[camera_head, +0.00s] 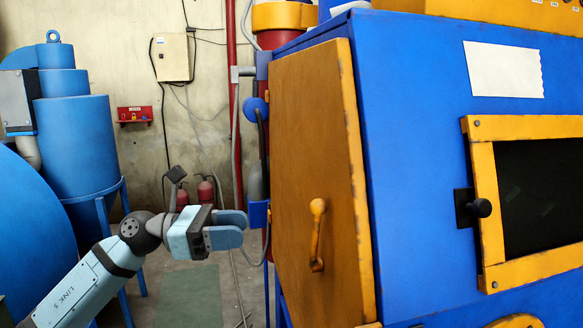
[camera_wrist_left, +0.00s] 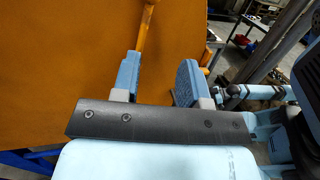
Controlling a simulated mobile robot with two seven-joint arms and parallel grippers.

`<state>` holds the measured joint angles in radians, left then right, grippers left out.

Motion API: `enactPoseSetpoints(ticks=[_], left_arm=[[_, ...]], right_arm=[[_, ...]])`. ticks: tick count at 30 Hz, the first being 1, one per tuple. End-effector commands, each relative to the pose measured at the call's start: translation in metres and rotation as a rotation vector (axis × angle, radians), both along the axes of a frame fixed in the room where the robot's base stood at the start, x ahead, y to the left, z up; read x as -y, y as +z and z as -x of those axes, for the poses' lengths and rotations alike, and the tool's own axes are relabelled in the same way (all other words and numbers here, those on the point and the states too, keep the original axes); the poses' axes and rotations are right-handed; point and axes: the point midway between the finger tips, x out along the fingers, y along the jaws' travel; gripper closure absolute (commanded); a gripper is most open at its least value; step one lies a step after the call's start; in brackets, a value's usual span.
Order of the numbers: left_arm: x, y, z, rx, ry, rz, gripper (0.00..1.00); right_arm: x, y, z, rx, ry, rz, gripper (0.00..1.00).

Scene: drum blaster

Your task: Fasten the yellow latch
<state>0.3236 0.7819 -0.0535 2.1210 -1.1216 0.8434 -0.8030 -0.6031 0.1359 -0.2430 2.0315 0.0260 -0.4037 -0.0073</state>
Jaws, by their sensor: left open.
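The yellow latch (camera_head: 315,237) is an upright handle on the orange door (camera_head: 300,130) at the side of the blue blaster cabinet (camera_head: 410,130). My left gripper (camera_head: 237,228) is open and empty, to the left of the latch and apart from it in the head view. In the left wrist view, the latch (camera_wrist_left: 147,30) shows at the top, in line with the left finger, which overlaps its lower part. The gap between the fingers (camera_wrist_left: 158,75) has nothing in it. My right gripper is not in view.
A framed dark window (camera_head: 540,195) with a black knob (camera_head: 481,208) is on the cabinet's right face. A grey hose (camera_head: 238,140) and a red pipe (camera_head: 232,60) run beside the door's left edge. Blue tanks (camera_head: 80,145) stand at the left.

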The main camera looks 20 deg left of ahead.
Motion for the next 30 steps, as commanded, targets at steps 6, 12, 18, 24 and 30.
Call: enactPoseSetpoints(ticks=[6,12,18,24,30], left_arm=[[-0.009,0.021,-0.01,0.089,0.034,-0.116,0.6],[0.019,0.023,-0.021,0.089,0.032,-0.112,0.6],[0.06,0.023,-0.038,0.086,0.032,-0.11,0.6],[0.094,0.022,-0.052,0.086,0.032,-0.109,0.6],[0.111,0.02,-0.059,0.084,0.034,-0.11,0.6]], right_arm=[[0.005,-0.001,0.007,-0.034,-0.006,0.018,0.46],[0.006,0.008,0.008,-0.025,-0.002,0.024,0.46],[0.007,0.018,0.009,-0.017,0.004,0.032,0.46],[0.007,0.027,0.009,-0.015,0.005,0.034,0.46],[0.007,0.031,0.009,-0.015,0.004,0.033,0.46]])
